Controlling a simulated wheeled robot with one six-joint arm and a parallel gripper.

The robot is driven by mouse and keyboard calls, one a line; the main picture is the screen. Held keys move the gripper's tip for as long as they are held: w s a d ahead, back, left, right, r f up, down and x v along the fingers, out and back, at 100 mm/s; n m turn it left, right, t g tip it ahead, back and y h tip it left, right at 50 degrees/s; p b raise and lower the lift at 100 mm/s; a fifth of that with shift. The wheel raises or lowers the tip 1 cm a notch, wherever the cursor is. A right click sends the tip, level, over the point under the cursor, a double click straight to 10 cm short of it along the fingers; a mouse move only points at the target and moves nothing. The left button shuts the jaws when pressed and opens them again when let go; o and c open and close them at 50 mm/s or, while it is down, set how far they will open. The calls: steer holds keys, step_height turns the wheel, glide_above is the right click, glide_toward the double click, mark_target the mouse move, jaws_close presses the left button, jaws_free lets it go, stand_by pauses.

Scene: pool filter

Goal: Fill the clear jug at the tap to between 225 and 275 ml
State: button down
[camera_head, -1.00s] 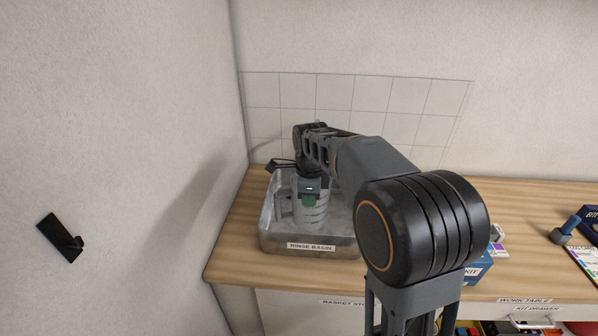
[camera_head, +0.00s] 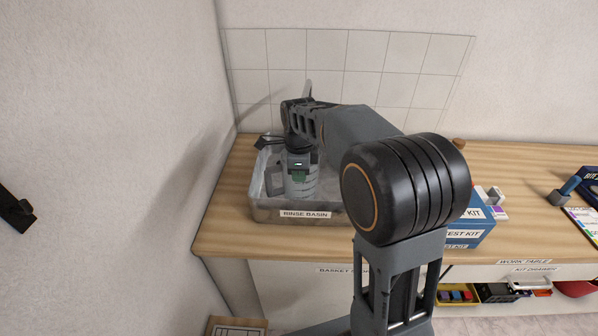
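The clear jug (camera_head: 301,187) stands upright in the left part of the metal rinse basin (camera_head: 316,216), its handle to the left and marks on its side. I cannot read a water level in it. My gripper (camera_head: 299,163) is at the top of the jug, in front of it in the picture. My arm hides its fingers, so I cannot tell whether it holds the jug. A thin grey upright piece (camera_head: 309,88) behind my arm may be part of the tap; the rest is hidden.
A blue test kit box (camera_head: 468,234) stands on the wooden work table (camera_head: 400,248) right of my arm. A blue-handled tool (camera_head: 565,190) and a colour card (camera_head: 585,222) lie farther right. A wall closes off the left side.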

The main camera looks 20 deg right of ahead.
mark_target(299, 190)
step_height(299, 190, down, 5)
steer(key=b, duration=0.3)
steer(key=shift+w+d+r+p, duration=0.1)
steer(key=shift+w+d+p, duration=0.1)
steer(key=shift+w+p, duration=0.3)
steer(key=shift+w+d+r+p, duration=0.1)
steer(key=shift+w+d+p, duration=0.1)
steer(key=shift+w, duration=0.5)
steer(key=shift+w+d+f+p, duration=0.1)
steer(key=shift+w+d+p, duration=0.15)
steer(key=shift+w, duration=0.3)
steer(key=shift+w+d+f+p, duration=0.1)
steer(key=shift+w+p, duration=0.25)
steer(key=shift+w, duration=0.2)
steer(key=shift+w+d+p, duration=0.2)
steer(key=shift+w+p, duration=0.1)
steer(key=shift+w, duration=0.25)
steer(key=shift+f, duration=0.45)
steer(key=c, duration=0.6)
jaws_free()
steer(key=shift+c, duration=0.2)
steer(key=shift+r, duration=0.25)
step_height(299, 190, up, 7)
steer(key=p, duration=0.5)
